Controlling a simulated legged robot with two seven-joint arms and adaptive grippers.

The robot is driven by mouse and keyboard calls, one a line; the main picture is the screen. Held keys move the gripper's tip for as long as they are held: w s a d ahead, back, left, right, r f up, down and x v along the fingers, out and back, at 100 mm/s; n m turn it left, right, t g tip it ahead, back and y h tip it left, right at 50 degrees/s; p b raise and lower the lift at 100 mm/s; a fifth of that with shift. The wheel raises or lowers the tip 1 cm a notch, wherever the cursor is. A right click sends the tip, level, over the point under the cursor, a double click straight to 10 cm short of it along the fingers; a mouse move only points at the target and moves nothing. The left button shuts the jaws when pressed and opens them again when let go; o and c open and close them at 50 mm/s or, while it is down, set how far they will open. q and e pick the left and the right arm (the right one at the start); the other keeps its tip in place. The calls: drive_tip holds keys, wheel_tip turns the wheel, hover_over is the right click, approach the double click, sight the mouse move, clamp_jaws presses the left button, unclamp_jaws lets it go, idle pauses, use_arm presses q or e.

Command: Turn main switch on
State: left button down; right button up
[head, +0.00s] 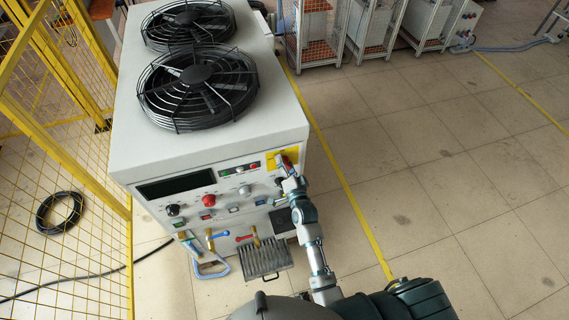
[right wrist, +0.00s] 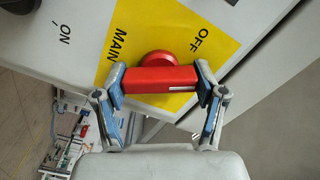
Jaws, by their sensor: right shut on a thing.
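The main switch is a red handle (right wrist: 160,80) on a yellow plate (right wrist: 205,22) marked MAIN and OFF, with ON printed on the pale panel beside it. In the right wrist view my right gripper (right wrist: 163,84) has its blue-padded fingers at both ends of the red handle, shut on it. In the head view the yellow plate (head: 271,162) sits at the upper right of the heater's front panel, and my right gripper (head: 290,165) is in front of it, covering part of the switch. My left gripper is not in view.
The white heater cabinet (head: 125,150) has two black fans (head: 197,88) on top. Below its panel are valves with coloured levers and a ribbed tray (head: 264,258). A yellow mesh fence (head: 60,190) stands at left. The tiled floor at right is clear.

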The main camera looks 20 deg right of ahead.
drive_tip(key=o, duration=1.1)
drive_tip(key=shift+d, duration=0.1)
drive_tip(key=shift+o, duration=0.2)
drive_tip(key=s, duration=1.2)
drive_tip(key=shift+d, duration=0.2)
drive_tip(key=shift+w, duration=0.1)
